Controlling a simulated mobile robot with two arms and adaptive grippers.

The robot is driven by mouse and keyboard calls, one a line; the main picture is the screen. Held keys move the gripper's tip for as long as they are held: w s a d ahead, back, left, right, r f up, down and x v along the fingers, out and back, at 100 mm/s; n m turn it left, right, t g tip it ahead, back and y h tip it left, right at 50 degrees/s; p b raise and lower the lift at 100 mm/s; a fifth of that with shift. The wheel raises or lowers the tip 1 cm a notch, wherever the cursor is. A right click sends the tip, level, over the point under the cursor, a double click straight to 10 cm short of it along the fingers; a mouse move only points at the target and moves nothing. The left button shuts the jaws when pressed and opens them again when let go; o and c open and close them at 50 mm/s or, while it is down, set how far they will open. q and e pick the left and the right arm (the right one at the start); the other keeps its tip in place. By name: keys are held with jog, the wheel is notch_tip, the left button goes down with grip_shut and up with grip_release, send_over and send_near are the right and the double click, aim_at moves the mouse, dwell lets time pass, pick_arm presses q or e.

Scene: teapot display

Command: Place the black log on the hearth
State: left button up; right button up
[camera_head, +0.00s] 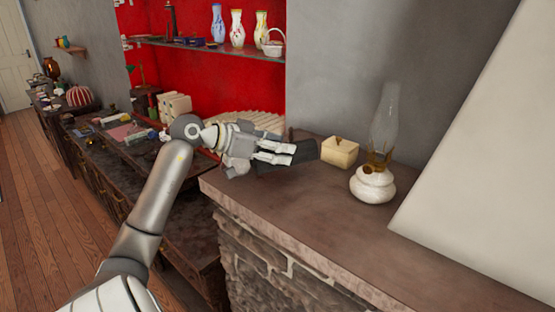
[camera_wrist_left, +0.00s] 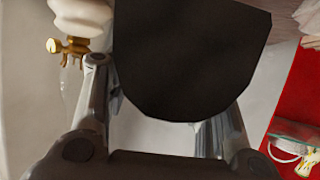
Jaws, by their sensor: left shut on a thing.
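My left gripper (camera_head: 292,154) reaches in from the left above the far left end of the stone hearth's brown top (camera_head: 310,210). It is shut on the black log (camera_head: 305,152), whose dark end shows beyond and beside the fingers. In the left wrist view the black log (camera_wrist_left: 190,55) fills the upper middle between the two fingers (camera_wrist_left: 160,105). In the head view, I cannot tell whether the log touches the top. My right gripper is not in view.
A cream box (camera_head: 340,152) and a white oil lamp with a glass chimney (camera_head: 373,185) stand on the top, just right of the log. A pale slanted surface (camera_head: 480,150) bounds the right. The top's front stretch is clear. Shelves with vases (camera_head: 237,30) are behind.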

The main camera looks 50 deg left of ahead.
pick_arm(q)
jog(key=shift+w+a+f, duration=0.3)
jog(key=shift+a+f, duration=0.05)
jog(key=shift+f, duration=0.15)
jog(key=f, duration=0.1)
jog(key=f+p, duration=0.2)
jog(key=shift+w+a+f, duration=0.25)
jog(key=shift+f, duration=0.25)
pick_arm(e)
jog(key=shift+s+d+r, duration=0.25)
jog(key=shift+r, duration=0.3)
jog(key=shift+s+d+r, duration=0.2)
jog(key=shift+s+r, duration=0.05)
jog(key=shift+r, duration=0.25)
pick_arm(q)
jog(key=shift+f, duration=0.15)
jog(key=o, duration=0.8)
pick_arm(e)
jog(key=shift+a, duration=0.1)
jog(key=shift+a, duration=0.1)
